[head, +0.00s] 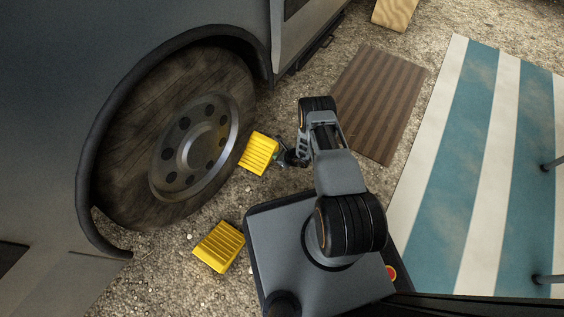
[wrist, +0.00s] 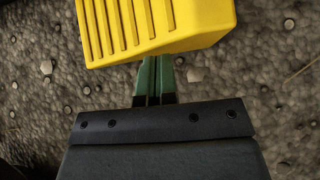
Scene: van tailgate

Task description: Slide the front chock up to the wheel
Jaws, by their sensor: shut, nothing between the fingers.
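Two yellow ribbed chocks lie on the gravel by the van's wheel (head: 195,146). One chock (head: 259,153) is at the tyre's right side, close to the tread; I cannot tell whether it touches. The other chock (head: 219,247) lies below the wheel, with gravel between it and the tyre. My gripper (head: 283,158) is low at the right side of the upper chock. In the wrist view the green fingers (wrist: 155,64) are shut together and empty, with their tips up against or just under the edge of that chock (wrist: 155,25). Actual contact is hard to tell.
The van body and wheel arch (head: 86,190) rise at the left. A brown striped mat (head: 376,103) lies right of my arm, and a blue and white striped mat (head: 484,170) lies beyond it. A wooden block (head: 394,13) is at the top. Gravel around the chocks is clear.

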